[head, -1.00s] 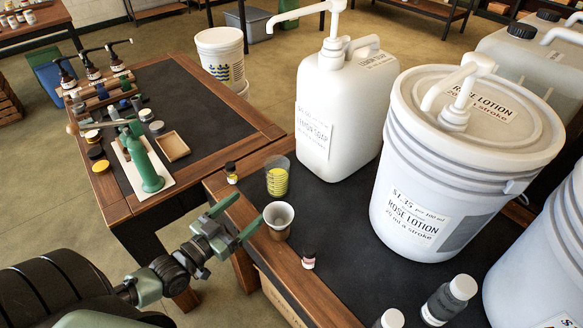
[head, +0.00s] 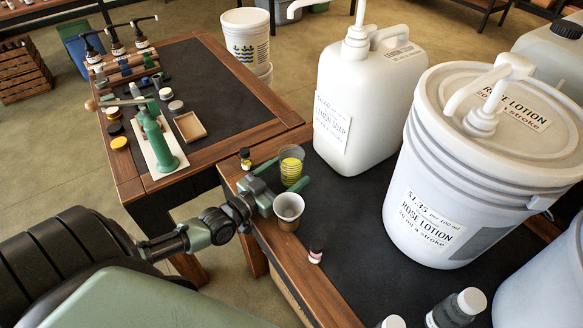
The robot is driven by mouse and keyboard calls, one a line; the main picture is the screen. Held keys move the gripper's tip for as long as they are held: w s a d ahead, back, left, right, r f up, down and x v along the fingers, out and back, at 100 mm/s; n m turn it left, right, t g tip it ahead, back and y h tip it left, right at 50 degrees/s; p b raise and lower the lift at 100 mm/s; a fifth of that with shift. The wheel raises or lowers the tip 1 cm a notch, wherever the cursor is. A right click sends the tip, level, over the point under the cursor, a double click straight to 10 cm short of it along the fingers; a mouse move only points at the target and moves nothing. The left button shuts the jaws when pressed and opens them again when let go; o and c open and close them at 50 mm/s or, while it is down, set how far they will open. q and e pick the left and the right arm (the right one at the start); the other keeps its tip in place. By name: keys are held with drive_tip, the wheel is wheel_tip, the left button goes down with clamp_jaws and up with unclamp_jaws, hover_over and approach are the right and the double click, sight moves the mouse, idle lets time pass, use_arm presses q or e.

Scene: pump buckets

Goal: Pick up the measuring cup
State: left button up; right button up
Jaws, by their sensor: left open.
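The measuring cup (head: 292,158), clear with yellow bands, stands upright on the dark top near the table's left edge. My left gripper (head: 283,175) is open and low over the table, its green fingers pointing at the cup. One finger is at the cup's left and the other at its lower right, overlapping its base in the picture. I cannot tell whether either finger touches it. My right gripper is not in view.
Small bottles (head: 245,158) (head: 316,250) stand nearby. A white lemon soap jug (head: 360,110) and a rose lotion bucket (head: 440,190) stand to the right.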

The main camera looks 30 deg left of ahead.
use_arm(q)
clamp_jaws()
drive_tip(key=shift+r, duration=0.1)
